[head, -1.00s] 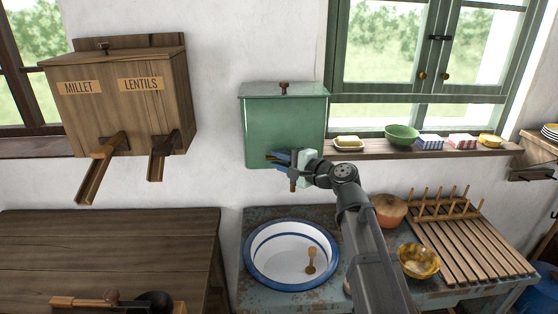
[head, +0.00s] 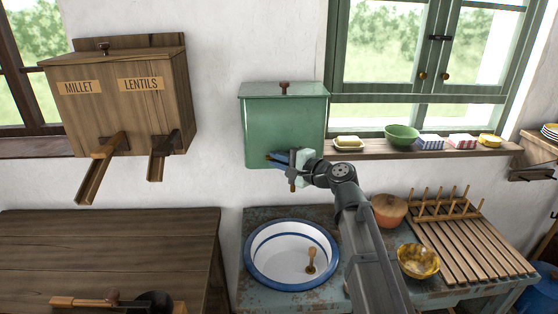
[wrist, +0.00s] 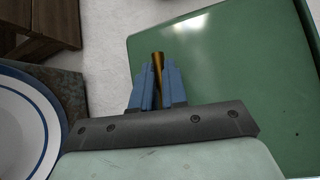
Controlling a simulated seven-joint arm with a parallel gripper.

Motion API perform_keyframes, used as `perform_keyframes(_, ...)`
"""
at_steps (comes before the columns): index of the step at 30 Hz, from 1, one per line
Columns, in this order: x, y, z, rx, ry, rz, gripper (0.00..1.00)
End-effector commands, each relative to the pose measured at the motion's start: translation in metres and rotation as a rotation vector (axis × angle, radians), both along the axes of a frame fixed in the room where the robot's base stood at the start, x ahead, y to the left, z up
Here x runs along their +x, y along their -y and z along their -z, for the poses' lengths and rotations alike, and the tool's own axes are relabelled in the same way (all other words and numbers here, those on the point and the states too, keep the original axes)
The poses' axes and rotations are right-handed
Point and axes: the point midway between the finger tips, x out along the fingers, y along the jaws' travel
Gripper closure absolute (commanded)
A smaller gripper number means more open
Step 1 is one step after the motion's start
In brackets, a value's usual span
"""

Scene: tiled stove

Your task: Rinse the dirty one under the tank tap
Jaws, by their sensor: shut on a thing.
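The green tank (head: 285,125) hangs on the wall above a white basin with a blue rim (head: 262,232). My gripper (head: 272,158) is at the tank's lower front. Its blue fingers, also in the wrist view (wrist: 158,88), are shut on the brass tap (wrist: 158,62). A yellow bowl with brownish and pale smears (head: 418,261) stands on the worn counter right of the basin, apart from my gripper. No water shows below the tap.
A wooden-handled tool (head: 311,260) lies in the basin. A green bowl (head: 402,134) is on the sill. The wooden table (head: 110,250) at left is mostly clear.

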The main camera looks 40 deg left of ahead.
Motion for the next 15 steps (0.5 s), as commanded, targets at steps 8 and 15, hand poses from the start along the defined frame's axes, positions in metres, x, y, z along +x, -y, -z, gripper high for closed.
perform_keyframes(8, 0.0013, 0.0009, -0.0001, 0.000, -0.001, -0.028, 1.00)
perform_keyframes(15, 0.0009, 0.0060, 0.0001, -0.001, 0.000, -0.178, 1.00)
